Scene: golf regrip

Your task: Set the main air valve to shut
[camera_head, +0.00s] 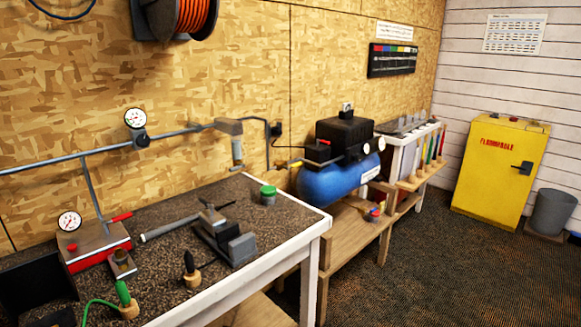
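Neither of my grippers is in view. A grey air pipe (60,161) runs along the wooden wall, past a round gauge (135,118), to a grey unit (228,126) and on toward the blue compressor (335,182). A small yellow lever (289,163) sits low on the line beside the compressor and looks roughly level; it may be the main air valve, but it is too small to tell its setting. A red lever (121,217) sticks out near the red-based box (97,246) on the bench, below a branch pipe. Which lever is the main valve is not certain.
The dark-topped bench (300,222) holds a vise (224,238), a green-lidded jar (268,195) and wooden-based tools. A wooden shelf (350,222) stands under the compressor. A yellow cabinet (500,170) and grey bin (553,212) are far right. The carpet (430,270) is clear.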

